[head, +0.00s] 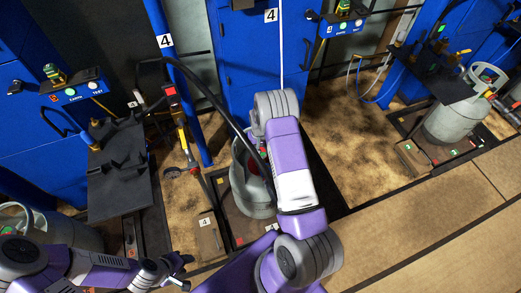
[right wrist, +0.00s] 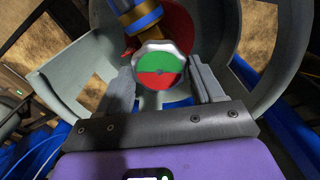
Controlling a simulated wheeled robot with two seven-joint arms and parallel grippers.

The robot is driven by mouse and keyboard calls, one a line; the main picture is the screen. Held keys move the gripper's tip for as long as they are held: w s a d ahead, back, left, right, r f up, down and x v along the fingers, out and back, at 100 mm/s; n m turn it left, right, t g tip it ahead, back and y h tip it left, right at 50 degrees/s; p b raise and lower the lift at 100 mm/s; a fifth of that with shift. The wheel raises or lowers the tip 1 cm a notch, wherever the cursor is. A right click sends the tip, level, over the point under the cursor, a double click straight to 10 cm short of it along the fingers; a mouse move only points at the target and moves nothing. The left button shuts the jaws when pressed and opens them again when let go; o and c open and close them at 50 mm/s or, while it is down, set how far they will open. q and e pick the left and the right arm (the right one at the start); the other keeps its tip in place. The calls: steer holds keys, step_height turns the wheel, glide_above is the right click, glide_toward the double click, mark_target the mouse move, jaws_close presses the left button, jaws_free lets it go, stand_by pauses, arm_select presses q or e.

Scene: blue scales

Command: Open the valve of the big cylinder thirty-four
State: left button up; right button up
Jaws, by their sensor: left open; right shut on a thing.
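The big grey cylinder (head: 240,192) stands on a low scale in the middle of the head view, partly covered by my right arm. In the right wrist view, its valve knob (right wrist: 160,68) has a silvery rim and a half green, half red face, inside the grey collar (right wrist: 58,62). My right gripper (right wrist: 163,82) is shut on the valve knob, with one finger at each side. It is hidden behind my arm in the head view. My left gripper (head: 178,268) is open and empty at the lower left, apart from the cylinder. I cannot read a number thirty-four.
A brass fitting with a blue ring (right wrist: 140,18) is close behind the knob. A black hose runs down to the middle cylinder. Other grey cylinders stand at left (head: 50,232) and right (head: 450,122). A dark stand (head: 118,175) is left of the middle scale. Open floor lies right.

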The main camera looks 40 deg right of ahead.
steer(key=shift+n, duration=1.9)
steer(key=shift+b, duration=0.3)
steer(key=o, duration=1)
steer(key=shift+o, duration=0.2)
step_height(320, 180, up, 8)
steer(key=p, duration=0.2)
steer(key=shift+f+p, duration=0.2)
steer(key=shift+p, duration=0.1)
